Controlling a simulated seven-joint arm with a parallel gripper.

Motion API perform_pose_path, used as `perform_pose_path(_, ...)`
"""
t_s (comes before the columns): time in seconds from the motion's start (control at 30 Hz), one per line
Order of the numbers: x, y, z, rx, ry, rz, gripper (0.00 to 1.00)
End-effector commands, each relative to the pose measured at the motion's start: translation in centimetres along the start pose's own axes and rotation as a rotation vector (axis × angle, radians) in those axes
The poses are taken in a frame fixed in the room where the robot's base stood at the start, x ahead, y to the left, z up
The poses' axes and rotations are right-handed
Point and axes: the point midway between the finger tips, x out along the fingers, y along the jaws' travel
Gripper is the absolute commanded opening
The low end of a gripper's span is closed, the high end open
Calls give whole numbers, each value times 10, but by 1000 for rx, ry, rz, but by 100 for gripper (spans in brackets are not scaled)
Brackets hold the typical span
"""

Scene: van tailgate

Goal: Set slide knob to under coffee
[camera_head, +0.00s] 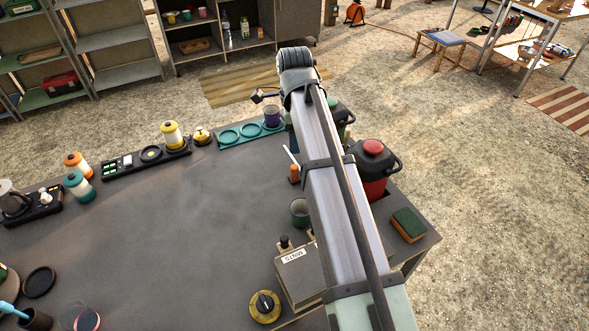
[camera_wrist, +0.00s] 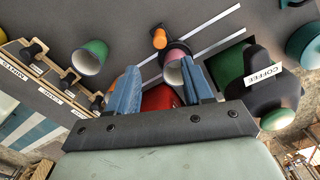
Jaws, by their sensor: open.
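My gripper (camera_wrist: 162,88) shows in the wrist view as two blue fingers spread apart, with no object visibly clamped between them. A small orange knob (camera_wrist: 159,38) stands beyond the fingers, near pale strips on the dark tabletop; it also shows in the head view (camera_head: 294,174), left of my arm. Whether it is the slide knob is unclear. A COFFEE label (camera_wrist: 263,74) is on a black-and-green vessel (camera_wrist: 235,62) at right in the wrist view. A box at left there carries black knobs (camera_wrist: 32,49) and small labels (camera_wrist: 15,67). My arm hides part of the head view.
A green cup (camera_head: 300,211) stands near the box (camera_head: 302,276). A red-topped jug (camera_head: 373,160) and a green sponge (camera_head: 408,223) are right of my arm. A purple cup (camera_head: 272,116) stands at the back edge. The middle-left of the table (camera_head: 170,225) is clear.

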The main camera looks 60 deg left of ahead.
Motion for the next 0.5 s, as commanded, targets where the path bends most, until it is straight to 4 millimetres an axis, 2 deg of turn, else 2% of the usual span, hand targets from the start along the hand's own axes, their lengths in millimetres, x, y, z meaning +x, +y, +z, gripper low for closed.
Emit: perform_pose_path(0.5,88,1,0,-1,0,1,51)
